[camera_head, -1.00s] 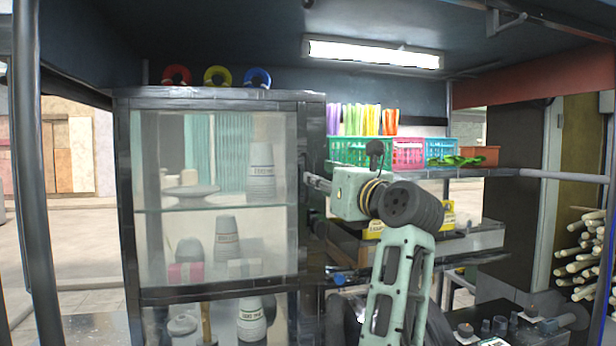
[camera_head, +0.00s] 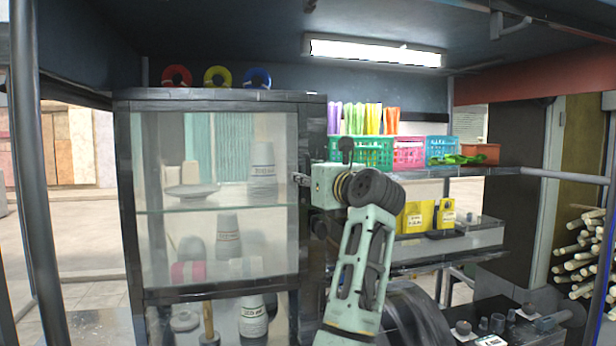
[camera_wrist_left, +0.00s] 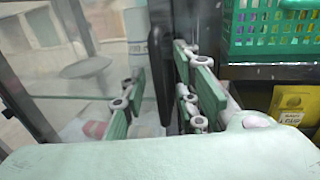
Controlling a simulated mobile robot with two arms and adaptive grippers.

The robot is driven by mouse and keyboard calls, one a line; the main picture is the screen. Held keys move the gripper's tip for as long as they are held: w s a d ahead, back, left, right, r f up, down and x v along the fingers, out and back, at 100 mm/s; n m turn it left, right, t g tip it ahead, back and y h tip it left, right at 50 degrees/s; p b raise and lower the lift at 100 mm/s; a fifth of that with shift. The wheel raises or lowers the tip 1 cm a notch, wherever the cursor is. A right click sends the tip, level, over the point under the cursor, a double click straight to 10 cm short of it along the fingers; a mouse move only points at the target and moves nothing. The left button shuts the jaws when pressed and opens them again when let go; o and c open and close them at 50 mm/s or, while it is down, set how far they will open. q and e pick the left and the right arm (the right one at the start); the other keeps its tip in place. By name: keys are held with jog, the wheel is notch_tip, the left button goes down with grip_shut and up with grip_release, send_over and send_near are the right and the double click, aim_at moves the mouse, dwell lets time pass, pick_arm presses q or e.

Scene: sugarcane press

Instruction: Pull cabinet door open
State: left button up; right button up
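The cabinet (camera_head: 220,97) stands at left in the head view, with a dark frame and a clear glass door (camera_head: 215,240). Its door looks closed. My left gripper (camera_head: 301,179) is at the right edge of the door frame, and its tips are small in the head view. In the left wrist view my left gripper (camera_wrist_left: 158,95) has its two green-padded fingers apart. A dark upright bar (camera_wrist_left: 160,60), perhaps the door handle, stands between them. Contact with the bar cannot be told. My right gripper is in neither view.
Cups and a dish sit on shelves behind the glass. Open floor shows at far left.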

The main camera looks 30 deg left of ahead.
pick_arm(q)
jog(key=shift+c, duration=0.5)
grip_shut()
jog(key=shift+f, duration=0.1)
